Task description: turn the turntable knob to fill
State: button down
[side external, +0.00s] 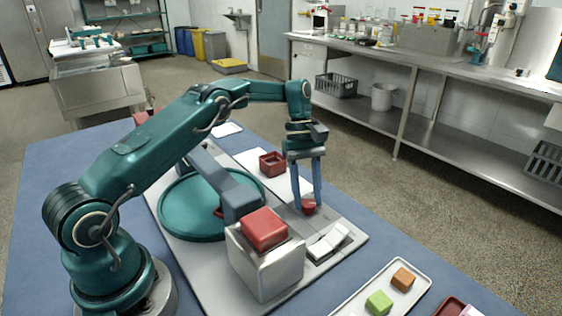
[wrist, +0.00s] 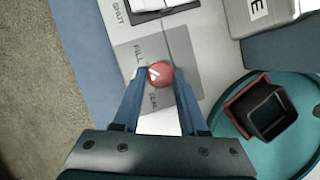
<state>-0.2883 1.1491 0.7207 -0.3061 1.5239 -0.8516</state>
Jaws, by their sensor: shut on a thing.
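The turntable knob (side external: 309,207) is a small round red knob on a grey label plate. It also shows in the wrist view (wrist: 161,74), with a white mark on its left side. FILL is printed to its upper left and SEAL below it. The mark faces roughly left, between the two words; its exact setting is hard to tell. My gripper (side external: 308,205) points down and is shut on the knob, one finger on each side, as the wrist view (wrist: 160,80) also shows. The teal turntable (side external: 185,225) carries a red square cup (wrist: 262,103).
A white rocker switch (side external: 328,242) and a metal block with a red top (side external: 264,228) stand close to the knob. Another red cup (side external: 272,164) stands behind. A tray (side external: 350,308) with orange and green cubes is at the front right of the blue table.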

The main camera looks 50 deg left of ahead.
aim_at(307, 200)
dwell(0.6)
jog(key=shift+c, duration=2.3)
grip_release()
jog(key=shift+r, duration=2.05)
jog(key=s+a+r, duration=0.6)
jog(key=a+r, duration=0.1)
jog(key=a, duration=0.3)
jog(key=shift+s, duration=0.1)
